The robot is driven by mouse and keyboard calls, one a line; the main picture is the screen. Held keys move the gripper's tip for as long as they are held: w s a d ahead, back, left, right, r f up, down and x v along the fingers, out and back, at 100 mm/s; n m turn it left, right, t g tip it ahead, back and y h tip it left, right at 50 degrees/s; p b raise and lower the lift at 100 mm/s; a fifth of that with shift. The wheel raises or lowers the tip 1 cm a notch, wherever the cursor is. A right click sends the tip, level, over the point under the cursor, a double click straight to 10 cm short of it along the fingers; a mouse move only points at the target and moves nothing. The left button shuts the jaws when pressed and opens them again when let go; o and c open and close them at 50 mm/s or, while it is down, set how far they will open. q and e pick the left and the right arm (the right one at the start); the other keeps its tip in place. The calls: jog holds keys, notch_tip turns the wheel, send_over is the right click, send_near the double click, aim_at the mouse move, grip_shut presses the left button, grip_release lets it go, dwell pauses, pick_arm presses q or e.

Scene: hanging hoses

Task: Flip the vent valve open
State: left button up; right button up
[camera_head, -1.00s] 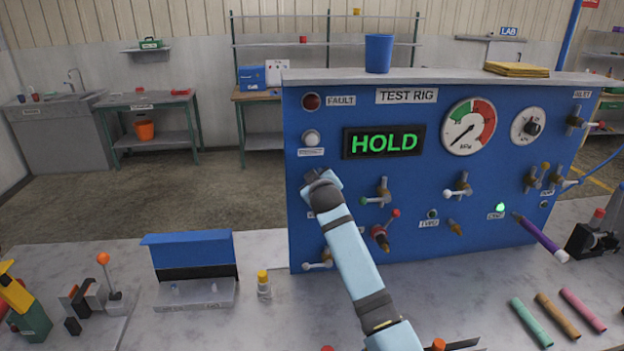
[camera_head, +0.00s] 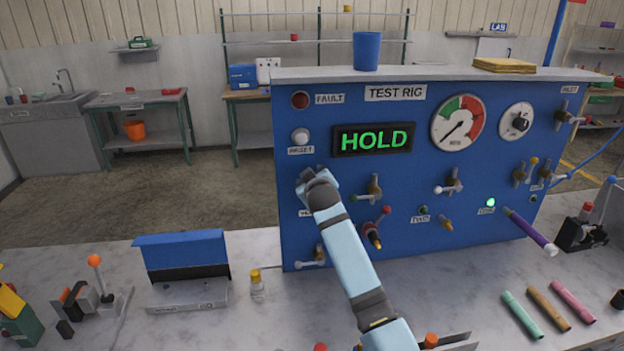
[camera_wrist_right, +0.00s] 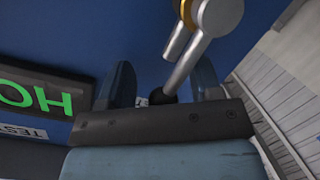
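The blue test rig panel (camera_head: 400,225) carries several small lever valves, and I cannot read which label says vent. My right gripper (camera_head: 309,178) is at the panel's left side, below the reset button, and hides the valve there. In the right wrist view its two fingers (camera_wrist_right: 160,88) stand apart on either side of a silver valve lever (camera_wrist_right: 187,62) with a dark tip. The lever is closer to the finger on the right, and contact cannot be told. A partly hidden label (camera_head: 305,213) sits beside the wrist. My left gripper is not in view.
The display (camera_head: 373,139) reads HOLD. Other valves stand close to the arm, one with a red tip (camera_head: 375,230) and one with a white lever (camera_head: 313,257). A purple hose (camera_head: 530,232) sticks out at the right.

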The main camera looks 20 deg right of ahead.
jog(key=shift+a, duration=0.15)
jog(key=shift+s+a, duration=0.1)
jog(key=shift+a, duration=0.05)
jog(key=b+v, duration=0.2)
jog(key=v, duration=1.1)
jog(key=shift+s, duration=0.25)
